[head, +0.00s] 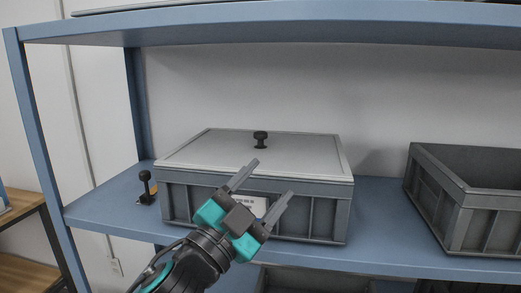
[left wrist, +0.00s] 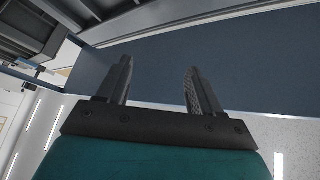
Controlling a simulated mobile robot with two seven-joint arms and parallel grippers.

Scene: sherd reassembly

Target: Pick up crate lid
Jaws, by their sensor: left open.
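The crate lid (head: 225,152) is a light grey flat panel with a dark knob (head: 260,138) near its middle. It lies on a grey crate (head: 180,200) on the blue shelf, in the head view. My left gripper (head: 273,180) is open and empty in front of the crate, its fingers pointing up and right. It appears below and in front of the knob, apart from it, and covers part of the crate's front and label. In the left wrist view the two open fingers (left wrist: 158,82) have nothing between them. My right gripper is not in view.
An open grey crate (head: 455,205) stands at the right on the shelf (head: 375,215). A small dark knobbed object (head: 145,186) stands left of the lidded crate. An upper shelf (head: 300,30) spans above. More crates (head: 315,280) show below. Free shelf lies between the crates.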

